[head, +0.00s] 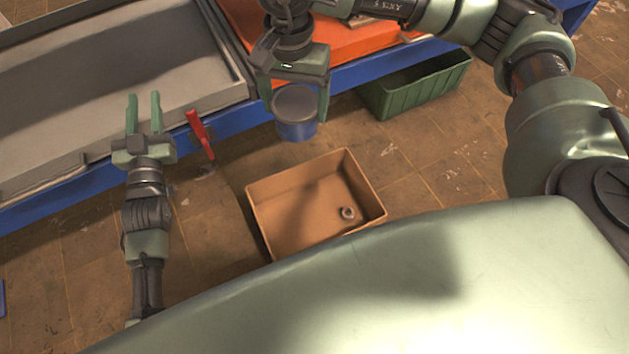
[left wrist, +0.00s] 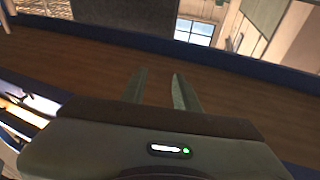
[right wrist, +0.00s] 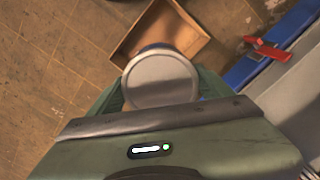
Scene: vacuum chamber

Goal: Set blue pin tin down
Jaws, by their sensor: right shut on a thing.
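The blue pin tin (head: 295,112) has a grey lid and a blue side. It is between the fingers of my right gripper (head: 297,105), which is shut on it. The tin hangs in the air, upright or nearly so, beyond the box in the head view. In the right wrist view its round lid (right wrist: 160,80) fills the space between the fingers. My left gripper (head: 144,115) is empty, with its two fingers apart, in front of the grey tray at the left. The fingers also show apart in the left wrist view (left wrist: 160,92).
An open tan box (head: 290,225) stands on the tiled floor with a small ring-like part (head: 348,213) inside. A green bin (head: 420,88) is at the back right. A red handle (head: 200,134) sticks out at the blue bench edge (head: 232,118). A grey tray (head: 95,90) and an orange surface (head: 345,40) lie behind.

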